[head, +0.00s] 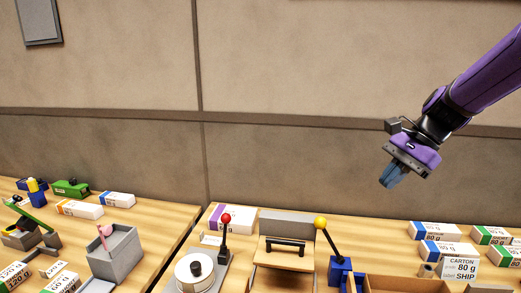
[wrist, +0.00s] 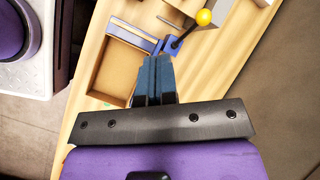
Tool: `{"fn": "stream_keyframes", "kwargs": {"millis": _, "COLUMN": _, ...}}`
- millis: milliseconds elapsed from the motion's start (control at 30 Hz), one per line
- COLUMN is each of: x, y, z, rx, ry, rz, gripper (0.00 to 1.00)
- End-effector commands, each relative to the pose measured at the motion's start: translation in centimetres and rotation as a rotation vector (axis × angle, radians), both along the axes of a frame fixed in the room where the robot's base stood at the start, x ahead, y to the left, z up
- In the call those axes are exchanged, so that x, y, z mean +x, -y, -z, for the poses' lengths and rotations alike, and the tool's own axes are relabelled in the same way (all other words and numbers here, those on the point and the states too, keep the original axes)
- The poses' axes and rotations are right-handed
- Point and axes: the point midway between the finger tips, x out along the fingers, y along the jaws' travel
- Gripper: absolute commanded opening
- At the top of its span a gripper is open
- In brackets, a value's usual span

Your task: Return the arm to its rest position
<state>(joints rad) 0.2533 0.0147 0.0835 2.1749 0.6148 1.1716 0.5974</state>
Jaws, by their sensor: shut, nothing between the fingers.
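My gripper (head: 390,178) hangs at the end of my purple arm, high over the right part of the table in the head view. Its blue fingers point down and are shut together with nothing between them. In the wrist view the gripper (wrist: 155,68) shows its closed fingers in front of the table far below. The gripper touches nothing.
Below are a yellow-knobbed lever (head: 321,223), an open wooden tray (wrist: 122,75), a red-knobbed lever (head: 226,218), a wooden box with a black handle (head: 286,243) and several paper reams (head: 435,231). A wall (head: 300,70) stands behind the table. Air around my gripper is clear.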

Motion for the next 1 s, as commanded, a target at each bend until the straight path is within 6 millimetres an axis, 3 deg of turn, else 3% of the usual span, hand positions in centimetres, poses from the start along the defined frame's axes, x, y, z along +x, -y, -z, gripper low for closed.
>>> {"fn": "stream_keyframes", "kwargs": {"millis": 500, "x": -11.0, "y": 0.2, "z": -4.3, "rx": -0.368, "ry": 0.405, "rz": -0.463, "gripper": 0.0}}
{"fn": "stream_keyframes", "kwargs": {"millis": 800, "x": -16.6, "y": 1.4, "z": -5.4, "rx": -0.584, "ry": 0.614, "rz": -0.73, "gripper": 0.0}}
{"fn": "stream_keyframes", "kwargs": {"millis": 1000, "x": -19.0, "y": 2.2, "z": -5.5, "rx": -0.695, "ry": 0.71, "rz": -0.864, "gripper": 0.0}}
